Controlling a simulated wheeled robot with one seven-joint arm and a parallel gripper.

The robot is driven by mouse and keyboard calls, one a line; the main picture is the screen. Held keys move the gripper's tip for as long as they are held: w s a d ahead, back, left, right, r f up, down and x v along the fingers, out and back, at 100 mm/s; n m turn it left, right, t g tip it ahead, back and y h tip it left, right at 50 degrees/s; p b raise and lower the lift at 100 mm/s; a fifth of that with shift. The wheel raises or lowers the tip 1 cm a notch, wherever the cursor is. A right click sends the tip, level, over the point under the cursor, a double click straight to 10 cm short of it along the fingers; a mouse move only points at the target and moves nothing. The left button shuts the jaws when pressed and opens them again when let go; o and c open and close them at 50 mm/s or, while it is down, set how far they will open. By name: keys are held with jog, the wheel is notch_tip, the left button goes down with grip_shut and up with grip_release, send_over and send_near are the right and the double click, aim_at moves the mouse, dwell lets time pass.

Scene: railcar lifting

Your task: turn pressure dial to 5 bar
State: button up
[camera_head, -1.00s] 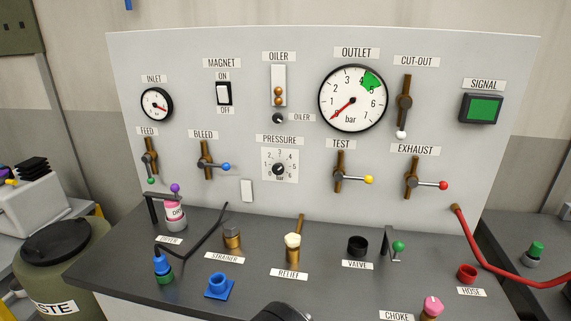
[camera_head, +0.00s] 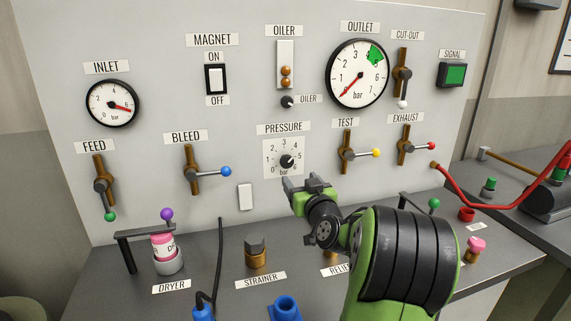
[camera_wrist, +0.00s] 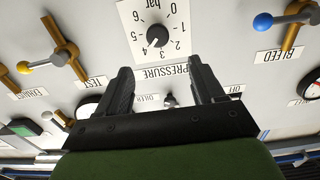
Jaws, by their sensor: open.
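My gripper (camera_head: 306,182) is open and empty, just below and in front of the dial plate in the head view. In the wrist view its two fingers (camera_wrist: 160,72) stand apart, with the dial beyond their tips. The outlet gauge (camera_head: 357,74) has its red needle near 0.
The test valve (camera_head: 347,153) is right of the dial and the bleed valve (camera_head: 193,170) left. The oiler knob (camera_head: 287,102) is above. A white blank plate (camera_head: 245,196) is at lower left. The strainer (camera_head: 255,250) and dryer (camera_head: 165,250) stand on the bench below.

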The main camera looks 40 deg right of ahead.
aim_at(289, 162)
jog(key=p+x, duration=0.1)
jog(key=x, duration=1.1)
jog(key=shift+d, duration=0.2)
jog(key=c, duration=1)
jog(key=m, duration=0.4)
jog(key=shift+s+f+m+b, duration=0.1)
jog(key=shift+m+b, duration=0.2)
jog(key=shift+d+m, duration=0.1)
jog(key=shift+m, duration=2)
